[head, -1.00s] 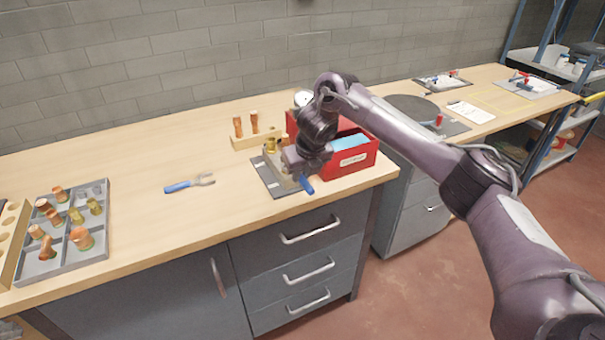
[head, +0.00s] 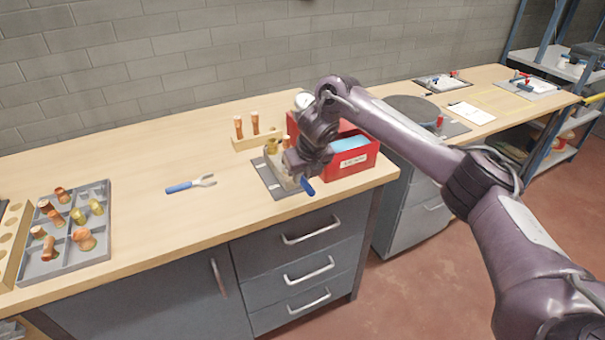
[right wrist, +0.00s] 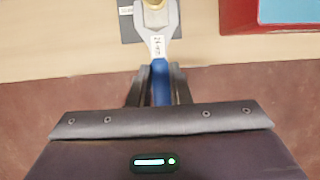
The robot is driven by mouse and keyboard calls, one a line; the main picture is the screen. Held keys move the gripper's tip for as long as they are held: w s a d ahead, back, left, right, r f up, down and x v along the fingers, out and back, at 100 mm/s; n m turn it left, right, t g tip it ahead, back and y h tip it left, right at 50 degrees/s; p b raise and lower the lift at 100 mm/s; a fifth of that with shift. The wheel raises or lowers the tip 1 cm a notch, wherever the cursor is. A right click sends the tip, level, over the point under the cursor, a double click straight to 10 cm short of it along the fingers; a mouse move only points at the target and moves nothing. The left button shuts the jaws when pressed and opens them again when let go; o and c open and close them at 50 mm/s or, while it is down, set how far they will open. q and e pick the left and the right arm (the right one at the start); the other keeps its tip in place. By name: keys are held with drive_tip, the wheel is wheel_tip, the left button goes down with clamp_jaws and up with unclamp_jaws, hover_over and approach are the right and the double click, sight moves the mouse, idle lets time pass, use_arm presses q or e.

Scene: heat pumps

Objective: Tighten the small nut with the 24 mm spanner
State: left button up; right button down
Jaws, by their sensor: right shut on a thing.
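My right gripper (right wrist: 158,72) is shut on the blue handle of a spanner (right wrist: 157,45). The spanner's grey head carries a white label that seems to read 24 mm. Its open jaws point away from me and lie around a brass-coloured fitting (right wrist: 154,4), cut off at the top edge of the right wrist view. I cannot tell how far the jaws sit on the nut. In the head view my right gripper (head: 297,164) is over the dark plate (head: 265,178), hiding most of the spanner; the blue handle end (head: 308,187) shows below. My left gripper is out of view.
A second blue-handled spanner (head: 190,185) lies on the bench to the left. A red bin (head: 352,162) stands close right of my gripper. A wooden rack (head: 257,140) with copper pieces stands behind. A grey tray (head: 104,240) of fittings is far left.

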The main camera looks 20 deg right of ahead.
drive_tip(key=shift+w, duration=0.3)
drive_tip(key=shift+w, duration=0.45)
drive_tip(key=shift+w, duration=0.15)
drive_tip(key=shift+w, duration=0.35)
drive_tip(key=shift+w, duration=0.1)
idle(0.5)
drive_tip(key=shift+a+m+p, duration=0.45)
drive_tip(key=shift+m+p, duration=0.15)
drive_tip(key=shift+p, duration=0.45)
drive_tip(key=shift+a, duration=0.1)
